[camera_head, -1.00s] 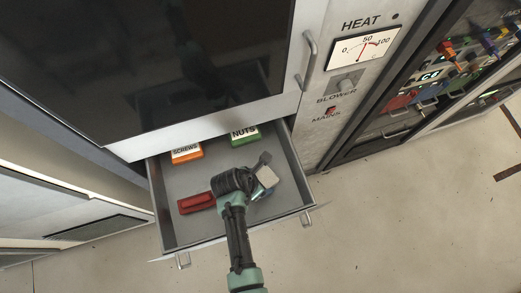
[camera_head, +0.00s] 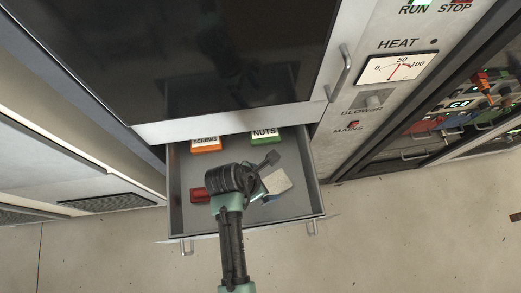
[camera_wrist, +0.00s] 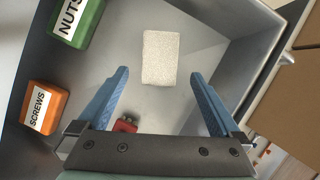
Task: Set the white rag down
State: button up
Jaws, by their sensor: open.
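The white rag (camera_wrist: 161,57) is a small pale rectangle lying in the open drawer. It also shows in the head view (camera_head: 277,181), just right of my gripper. My gripper (camera_wrist: 158,100) is open, with its two blue fingers apart and nothing between their tips. In the wrist view the rag lies just beyond the fingertips, apart from them. In the head view my arm hides part of the drawer floor, and the fingers are mostly hidden. The drawer (camera_head: 297,208) is pulled out below a dark panel.
An orange SCREWS box (camera_head: 206,144) and a green NUTS box (camera_head: 265,135) stand at the drawer's back. A red object (camera_head: 199,195) lies left of my gripper, partly hidden. The drawer walls surround my gripper. Floor in front of the drawer is clear.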

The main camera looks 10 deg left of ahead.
jog(key=v, duration=0.3)
jog(key=shift+s+a+r, duration=0.1)
jog(key=shift+r, duration=0.2)
dwell(0.3)
